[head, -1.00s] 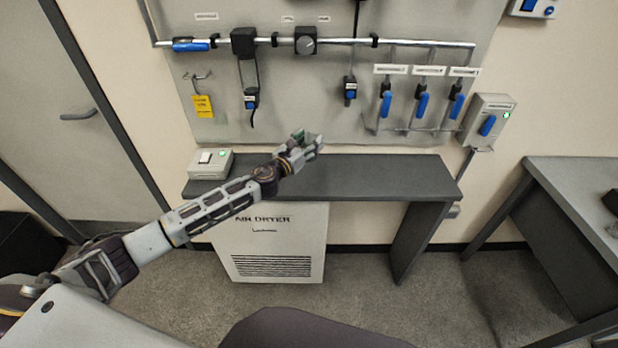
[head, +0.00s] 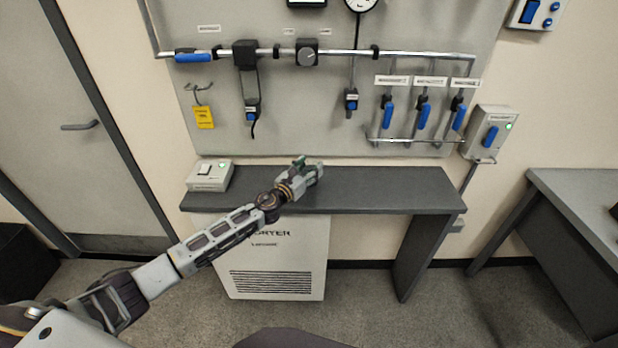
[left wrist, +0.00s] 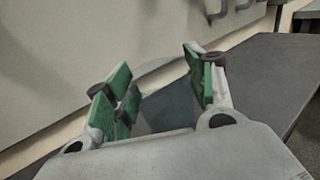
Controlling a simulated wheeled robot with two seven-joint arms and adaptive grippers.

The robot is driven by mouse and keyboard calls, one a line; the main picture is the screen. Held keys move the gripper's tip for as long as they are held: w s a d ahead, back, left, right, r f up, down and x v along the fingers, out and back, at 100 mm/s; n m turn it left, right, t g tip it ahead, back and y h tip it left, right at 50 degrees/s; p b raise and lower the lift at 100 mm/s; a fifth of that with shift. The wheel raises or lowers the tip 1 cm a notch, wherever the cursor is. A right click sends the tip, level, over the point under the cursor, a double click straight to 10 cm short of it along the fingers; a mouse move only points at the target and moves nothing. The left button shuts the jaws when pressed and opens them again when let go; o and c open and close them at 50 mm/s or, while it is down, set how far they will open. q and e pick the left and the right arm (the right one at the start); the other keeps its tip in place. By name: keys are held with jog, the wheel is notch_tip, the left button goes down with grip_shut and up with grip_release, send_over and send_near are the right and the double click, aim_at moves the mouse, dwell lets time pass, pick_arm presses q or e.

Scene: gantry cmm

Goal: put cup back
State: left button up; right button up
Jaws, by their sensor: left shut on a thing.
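My left gripper (head: 312,172) is over the dark wall shelf (head: 375,187), left of its middle. In the left wrist view the green finger pads of the gripper (left wrist: 163,88) stand apart on either side of a dark grey-blue thing with a pale curved edge. This seems to be the cup (left wrist: 168,106), and the gripper is shut on it. The cup is hard to make out in the head view, where the fingers hide it. I cannot tell whether it touches the shelf. My right gripper is out of view.
A white switch box (head: 209,175) stands on the shelf's left end. Above are a pipe with blue-handled valves (head: 424,115) and a hook with a yellow tag (head: 204,117). An air dryer (head: 275,265) stands below. The shelf's right part is clear. A grey table (head: 590,200) is at right.

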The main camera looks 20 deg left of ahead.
pick_arm(q)
jog(key=shift+f, duration=0.3)
jog(key=shift+f+b, duration=0.55)
jog(key=shift+f, duration=0.2)
jog(key=shift+f+b, duration=0.45)
jog(key=shift+f, duration=0.35)
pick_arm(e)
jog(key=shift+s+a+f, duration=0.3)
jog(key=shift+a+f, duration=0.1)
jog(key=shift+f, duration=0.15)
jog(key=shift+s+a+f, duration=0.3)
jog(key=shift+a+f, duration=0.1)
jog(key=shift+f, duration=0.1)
pick_arm(q)
jog(key=shift+f, duration=0.15)
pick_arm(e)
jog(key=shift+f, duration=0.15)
